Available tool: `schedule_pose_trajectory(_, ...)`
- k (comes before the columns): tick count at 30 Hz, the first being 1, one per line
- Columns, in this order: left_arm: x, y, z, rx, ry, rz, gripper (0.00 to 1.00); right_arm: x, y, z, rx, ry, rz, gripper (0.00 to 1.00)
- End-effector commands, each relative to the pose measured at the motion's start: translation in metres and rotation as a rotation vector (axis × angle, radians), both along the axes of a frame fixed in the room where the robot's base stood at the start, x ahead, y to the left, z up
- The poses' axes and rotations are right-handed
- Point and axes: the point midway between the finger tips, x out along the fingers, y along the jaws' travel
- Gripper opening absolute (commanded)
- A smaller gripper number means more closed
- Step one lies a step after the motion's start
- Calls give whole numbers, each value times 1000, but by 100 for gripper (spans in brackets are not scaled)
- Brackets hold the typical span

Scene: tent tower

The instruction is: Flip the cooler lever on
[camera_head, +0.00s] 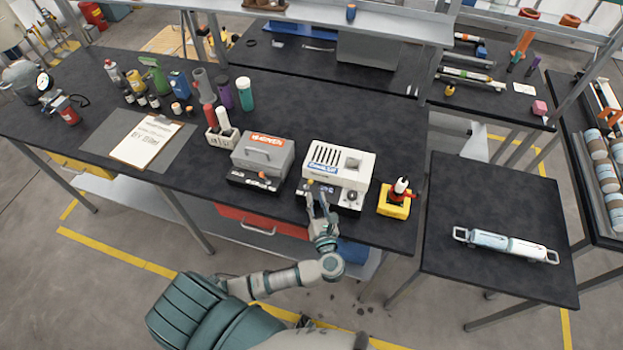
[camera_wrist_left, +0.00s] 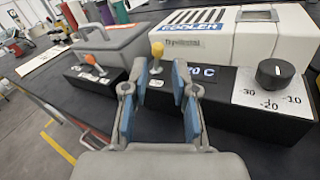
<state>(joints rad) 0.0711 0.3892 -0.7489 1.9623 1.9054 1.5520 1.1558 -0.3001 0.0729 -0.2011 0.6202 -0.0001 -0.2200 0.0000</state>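The cooler (camera_head: 338,168) is a white box labelled "COOLER" near the bench's front edge; it also fills the top of the left wrist view (camera_wrist_left: 215,38). Its lever (camera_wrist_left: 157,50) has a yellow knob and stands up from the black front panel, left of a small display. My left gripper (camera_head: 318,198) is in front of the cooler. In the left wrist view its blue-padded fingers (camera_wrist_left: 163,78) are apart, with the lever showing in the gap between the tips. I cannot tell whether they touch it. My right gripper is not in view.
A grey box (camera_head: 262,155) with an orange-knobbed lever (camera_wrist_left: 89,60) stands left of the cooler. A black dial (camera_wrist_left: 276,72) sits right of the display. A yellow holder (camera_head: 395,202) stands to the right. Bottles and a clipboard (camera_head: 146,140) occupy the bench's left part.

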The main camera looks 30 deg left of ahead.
Motion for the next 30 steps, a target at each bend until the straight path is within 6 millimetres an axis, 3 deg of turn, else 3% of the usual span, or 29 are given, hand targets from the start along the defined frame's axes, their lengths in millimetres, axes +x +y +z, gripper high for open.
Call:
schedule_pose_trajectory(3, 21, 19, 2, 6, 0, 0, 27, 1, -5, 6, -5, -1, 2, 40)
schedule_pose_trajectory(10, 48, 43, 1, 3, 0, -1, 27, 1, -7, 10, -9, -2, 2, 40)
schedule_pose_trajectory(23, 56, 49, 0, 1, 1, -1, 27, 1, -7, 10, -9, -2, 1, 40)
schedule_pose_trajectory(26, 56, 49, 0, 1, 1, -1, 2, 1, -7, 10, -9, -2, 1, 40)
schedule_pose_trajectory(30, 56, 49, 0, 1, 1, -1, 0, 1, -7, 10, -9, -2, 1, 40)
